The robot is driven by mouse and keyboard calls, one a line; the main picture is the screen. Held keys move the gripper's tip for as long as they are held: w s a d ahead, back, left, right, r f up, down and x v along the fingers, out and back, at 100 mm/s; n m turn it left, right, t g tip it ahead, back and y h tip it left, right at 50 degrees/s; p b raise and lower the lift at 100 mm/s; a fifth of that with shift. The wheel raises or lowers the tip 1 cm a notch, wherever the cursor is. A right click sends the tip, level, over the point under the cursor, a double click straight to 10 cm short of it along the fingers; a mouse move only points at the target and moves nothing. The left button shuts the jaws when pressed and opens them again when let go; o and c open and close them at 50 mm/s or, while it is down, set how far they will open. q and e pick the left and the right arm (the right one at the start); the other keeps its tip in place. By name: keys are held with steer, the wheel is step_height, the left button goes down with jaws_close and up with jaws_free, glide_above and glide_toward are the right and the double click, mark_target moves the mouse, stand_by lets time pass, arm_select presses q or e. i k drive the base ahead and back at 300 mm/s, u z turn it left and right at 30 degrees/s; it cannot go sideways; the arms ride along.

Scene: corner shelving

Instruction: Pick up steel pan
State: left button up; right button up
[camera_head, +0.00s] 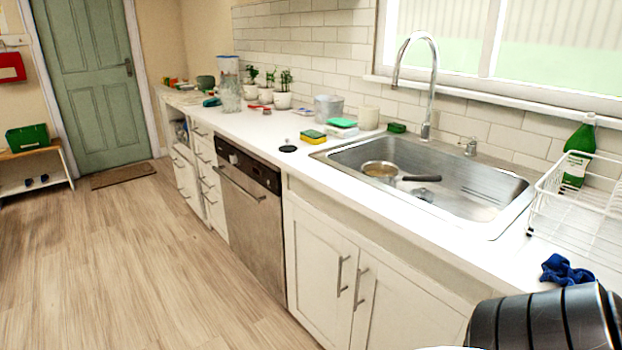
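The steel pan (381,170) sits inside the stainless sink (465,196), towards its left and rear part. It is a small round pan with a shiny rim and a brownish-looking inside. Its dark handle (422,178) points to the right. The pan looks upright, and its lower side is hard to make out against the sink. Neither of my grippers shows in the view.
A tall curved faucet (432,85) rises behind the sink. A white wire dish rack (585,215) and a green bottle (579,150) stand right of it. A blue cloth (566,270) lies in front of the rack. Sponges (313,136) lie left of the sink. The wooden floor (150,265) is clear.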

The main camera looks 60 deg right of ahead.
mark_target(387, 173)
steer(key=u, duration=0.1)
steer(key=i, duration=1.45)
steer(key=z, duration=1.4)
